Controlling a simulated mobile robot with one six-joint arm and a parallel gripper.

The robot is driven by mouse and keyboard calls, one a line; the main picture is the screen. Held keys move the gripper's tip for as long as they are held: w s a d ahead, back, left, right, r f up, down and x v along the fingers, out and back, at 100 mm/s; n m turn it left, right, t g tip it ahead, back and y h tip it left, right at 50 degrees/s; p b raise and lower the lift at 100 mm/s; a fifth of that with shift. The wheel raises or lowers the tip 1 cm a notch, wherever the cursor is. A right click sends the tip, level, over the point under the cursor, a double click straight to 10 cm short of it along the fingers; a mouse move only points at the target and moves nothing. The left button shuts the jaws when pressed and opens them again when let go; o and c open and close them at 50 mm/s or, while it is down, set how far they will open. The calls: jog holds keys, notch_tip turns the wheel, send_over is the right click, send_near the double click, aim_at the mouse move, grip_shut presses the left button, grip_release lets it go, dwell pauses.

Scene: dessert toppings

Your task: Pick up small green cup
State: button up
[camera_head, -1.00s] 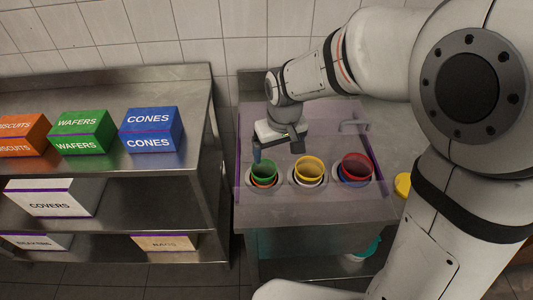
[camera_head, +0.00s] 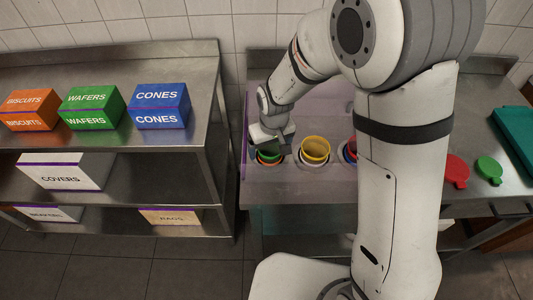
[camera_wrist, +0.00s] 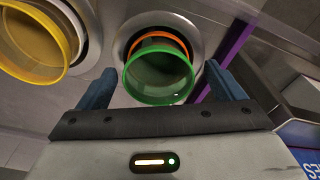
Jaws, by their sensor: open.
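The small green cup (camera_head: 268,157) sits in the leftmost round holder of the steel counter, nested above an orange cup (camera_head: 262,161). In the wrist view the green cup (camera_wrist: 158,92) shows its open rim between my fingers, with the orange rim (camera_wrist: 160,38) behind it. My gripper (camera_wrist: 160,88) is open, with one blue finger on each side of the cup and gaps still visible. In the head view my gripper (camera_head: 264,146) is over the left part of the green cup and partly hides it.
A yellow cup (camera_head: 315,148) stands in the holder to the right; it is also at the left of the wrist view (camera_wrist: 30,45). A red cup (camera_head: 352,148) is mostly hidden by my arm. A shelf with boxes (camera_head: 158,107) stands left. Red (camera_head: 456,170) and green lids (camera_head: 489,169) lie right.

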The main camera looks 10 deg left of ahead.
jog(key=c, duration=1.1)
jog(key=shift+o, duration=0.2)
jog(key=shift+r, duration=0.1)
